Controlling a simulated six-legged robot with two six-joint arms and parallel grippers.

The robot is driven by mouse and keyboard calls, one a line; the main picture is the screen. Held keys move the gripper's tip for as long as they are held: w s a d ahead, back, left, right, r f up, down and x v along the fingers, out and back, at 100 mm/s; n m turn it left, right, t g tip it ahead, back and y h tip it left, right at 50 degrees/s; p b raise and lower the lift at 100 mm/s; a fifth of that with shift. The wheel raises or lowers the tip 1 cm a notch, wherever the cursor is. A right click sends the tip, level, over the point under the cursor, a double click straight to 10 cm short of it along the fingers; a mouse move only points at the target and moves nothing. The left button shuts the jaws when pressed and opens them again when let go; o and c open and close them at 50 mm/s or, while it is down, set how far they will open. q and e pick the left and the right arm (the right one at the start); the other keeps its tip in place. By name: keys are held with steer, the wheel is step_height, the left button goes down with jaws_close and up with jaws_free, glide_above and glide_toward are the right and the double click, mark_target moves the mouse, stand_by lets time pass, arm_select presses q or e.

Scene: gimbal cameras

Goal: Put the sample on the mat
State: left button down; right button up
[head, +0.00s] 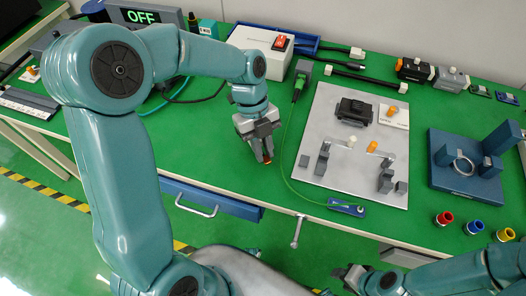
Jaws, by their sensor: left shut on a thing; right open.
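My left gripper (264,152) is above the green tabletop, left of the grey plate, pointing down. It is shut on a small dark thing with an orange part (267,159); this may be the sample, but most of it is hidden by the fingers. I cannot tell whether it touches the tabletop. The green work surface (225,165) may be the mat; no separate mat stands out. My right gripper (345,275) is open and low at the bottom, in front of the table edge, with nothing seen in it.
The grey plate (330,120) carries a black block, small clamps and orange-tipped parts. A blue fixture (465,180) with a ring stands right. Red, blue and yellow ringed parts (474,227) lie near the front edge. A white box with a red switch (262,48) stands behind.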

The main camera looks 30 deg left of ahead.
arm_select(q)
step_height(320, 180, down, 2)
steer(key=shift+w, duration=0.1)
steer(key=shift+r, duration=0.1)
steer(key=c, duration=1.5)
jaws_free()
steer(key=shift+f, duration=0.2)
steer(key=o, duration=0.4)
steer(key=shift+o, duration=0.2)
steer(key=shift+r, duration=0.1)
steer(key=shift+r, duration=0.2)
steer(key=p+v, duration=0.1)
steer(key=v, duration=1)
steer(key=shift+r, duration=0.4)
